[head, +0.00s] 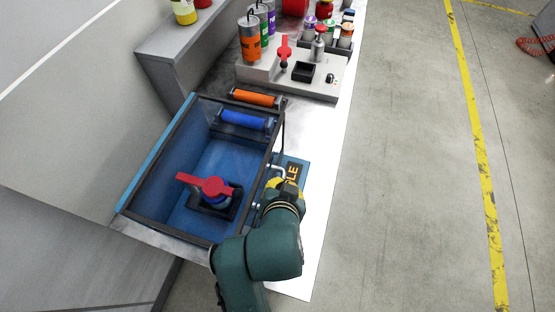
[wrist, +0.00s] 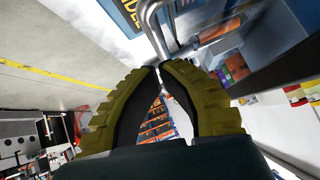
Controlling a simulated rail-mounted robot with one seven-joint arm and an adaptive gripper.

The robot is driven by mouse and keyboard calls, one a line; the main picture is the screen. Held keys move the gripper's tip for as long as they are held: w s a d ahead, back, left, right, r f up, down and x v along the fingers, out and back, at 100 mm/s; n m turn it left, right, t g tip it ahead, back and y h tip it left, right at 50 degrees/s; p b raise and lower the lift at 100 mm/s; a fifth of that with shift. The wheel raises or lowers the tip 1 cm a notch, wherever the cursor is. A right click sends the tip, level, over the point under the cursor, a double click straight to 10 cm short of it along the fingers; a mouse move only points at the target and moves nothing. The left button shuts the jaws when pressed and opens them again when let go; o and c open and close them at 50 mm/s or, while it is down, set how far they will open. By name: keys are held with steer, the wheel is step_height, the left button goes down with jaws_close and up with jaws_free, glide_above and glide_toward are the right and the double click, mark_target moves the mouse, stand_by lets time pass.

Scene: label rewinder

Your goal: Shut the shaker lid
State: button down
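The shaker is an open-topped blue box (head: 200,165) with a dark rim, left of my gripper in the head view. A dark-framed, see-through panel that looks like its lid (head: 270,150) stands along its right side; its exact angle is hard to tell. A silver bar handle (head: 277,170) is on that side and shows large in the wrist view (wrist: 155,30). My gripper (head: 285,186) is at the handle. In the wrist view its fingertips (wrist: 160,66) nearly meet, with the bar just beyond them; whether they touch it is unclear.
Inside the box is a blue can under a red clamp (head: 207,185). Blue (head: 243,119) and orange (head: 255,97) rollers lie at its far end. A grey station (head: 300,80) with cans and bottles stands behind.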

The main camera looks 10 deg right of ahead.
steer(key=w+r+p+v, duration=0.1)
steer(key=v, duration=1)
steer(key=shift+s+d+r, duration=0.2)
steer(key=shift+s+r, duration=0.05)
steer(key=shift+r, duration=0.05)
